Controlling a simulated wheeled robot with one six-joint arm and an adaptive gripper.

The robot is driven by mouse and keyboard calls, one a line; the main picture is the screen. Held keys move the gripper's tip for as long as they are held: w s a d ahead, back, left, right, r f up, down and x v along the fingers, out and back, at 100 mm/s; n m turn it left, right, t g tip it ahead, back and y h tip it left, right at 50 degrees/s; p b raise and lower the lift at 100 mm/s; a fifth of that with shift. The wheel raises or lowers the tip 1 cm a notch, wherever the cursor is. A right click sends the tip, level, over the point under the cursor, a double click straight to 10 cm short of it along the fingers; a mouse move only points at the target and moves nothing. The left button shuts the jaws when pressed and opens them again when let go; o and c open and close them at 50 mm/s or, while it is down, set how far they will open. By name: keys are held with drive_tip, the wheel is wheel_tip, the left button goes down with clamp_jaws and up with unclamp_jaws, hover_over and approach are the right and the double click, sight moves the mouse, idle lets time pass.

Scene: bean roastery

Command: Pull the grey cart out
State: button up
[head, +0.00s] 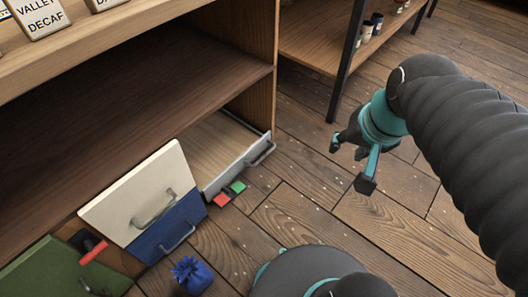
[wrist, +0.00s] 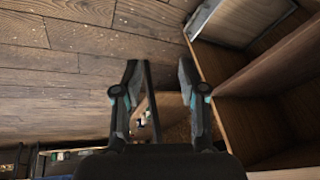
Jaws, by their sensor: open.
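The grey cart (head: 238,164) is a low open box with a pale wooden inside. In the head view it sits at floor level in the bottom bay of the wooden shelf, at its right end, with a bar handle (head: 262,154) on its front. Part of it also shows at the top of the wrist view (wrist: 240,18). My gripper (head: 350,164) is open and empty, to the right of the handle and apart from it. In the wrist view its two fingers (wrist: 159,68) are spread with nothing between them.
A cream panel (head: 132,190) and a blue one (head: 160,236), both with handles, stand left of the cart. A green panel (head: 50,268) is farther left. Floor (head: 300,215) on the right is clear.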

drive_tip(key=w+a+f+m+g+y+b, duration=0.1)
drive_tip(key=w+a+f+m+g+y, duration=0.3)
drive_tip(key=w+f+m, duration=0.65)
drive_tip(key=w+a+f+m+g+y+b, duration=0.1)
drive_tip(key=w+a+f+m+y+b, duration=0.3)
drive_tip(key=w+f+m, duration=0.6)
drive_tip(key=w+d+f+m+t+y+p, duration=0.1)
drive_tip(key=w+f+m+y, duration=0.1)
drive_tip(key=w+f+m, duration=0.35)
drive_tip(key=w+f+m+y, duration=0.2)
drive_tip(key=w+f, duration=0.1)
drive_tip(key=f, duration=0.5)
drive_tip(key=m+t+y+b, duration=0.2)
drive_tip(key=m+t, duration=0.2)
drive_tip(key=m, duration=0.5)
approach(264, 155)
drive_tip(key=x, duration=1)
drive_tip(key=shift+f, duration=0.4)
clamp_jaws()
